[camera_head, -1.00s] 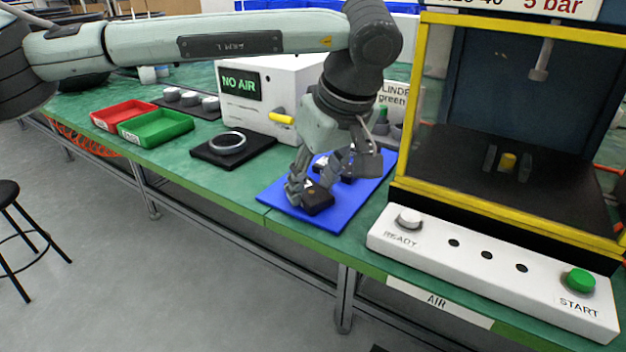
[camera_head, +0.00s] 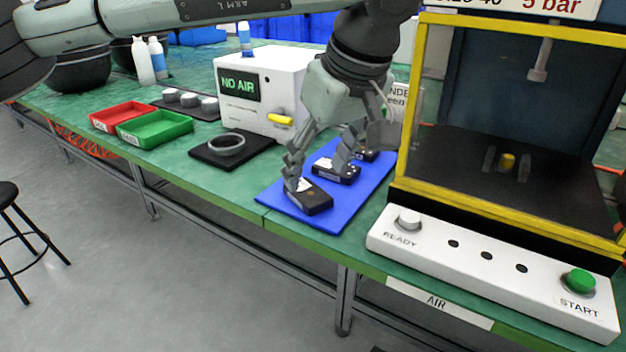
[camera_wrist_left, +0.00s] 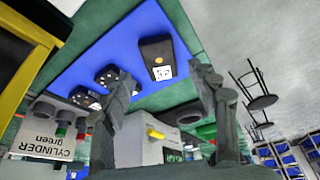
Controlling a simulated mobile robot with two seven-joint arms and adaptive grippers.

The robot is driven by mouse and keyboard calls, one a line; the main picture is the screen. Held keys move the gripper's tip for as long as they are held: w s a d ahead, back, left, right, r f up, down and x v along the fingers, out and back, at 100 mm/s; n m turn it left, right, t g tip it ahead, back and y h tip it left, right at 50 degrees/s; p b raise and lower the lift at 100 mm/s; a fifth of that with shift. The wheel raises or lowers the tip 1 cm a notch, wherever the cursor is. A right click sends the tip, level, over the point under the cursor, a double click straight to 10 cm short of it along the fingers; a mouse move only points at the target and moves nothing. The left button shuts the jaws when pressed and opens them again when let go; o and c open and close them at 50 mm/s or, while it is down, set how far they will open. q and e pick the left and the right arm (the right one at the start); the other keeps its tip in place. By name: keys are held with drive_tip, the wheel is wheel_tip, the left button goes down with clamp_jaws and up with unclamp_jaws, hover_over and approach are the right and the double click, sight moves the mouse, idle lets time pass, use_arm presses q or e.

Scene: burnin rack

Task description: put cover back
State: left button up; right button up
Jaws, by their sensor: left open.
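Three small black boxes lie on a blue mat (camera_head: 345,221): a near one (camera_head: 316,202), a middle one (camera_head: 338,174) and a far one (camera_head: 368,155). In the left wrist view, the near box (camera_wrist_left: 156,50) shows an orange dot and white label; the middle (camera_wrist_left: 121,76) and far (camera_wrist_left: 84,97) boxes show pale dots. I cannot tell whether any of these is a cover. My left gripper (camera_head: 320,166) is open and empty above the mat, its fingers spread over the near and middle boxes. Its fingers also show in the wrist view (camera_wrist_left: 164,88). My right gripper is out of view.
A yellow-framed press (camera_head: 405,120) and white button panel (camera_head: 470,262) stand right of the mat. A white "NO AIR" unit (camera_head: 290,85) stands behind left. A black plate with a ring (camera_head: 227,143), green tray (camera_head: 155,130) and red tray (camera_head: 118,112) lie left.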

use_arm(q)
drive_tip(key=v, duration=0.7)
drive_tip(key=shift+s+r, duration=0.25)
drive_tip(key=shift+r, duration=0.1)
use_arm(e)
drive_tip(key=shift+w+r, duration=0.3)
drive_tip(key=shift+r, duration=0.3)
use_arm(q)
drive_tip(key=shift+d, duration=0.1)
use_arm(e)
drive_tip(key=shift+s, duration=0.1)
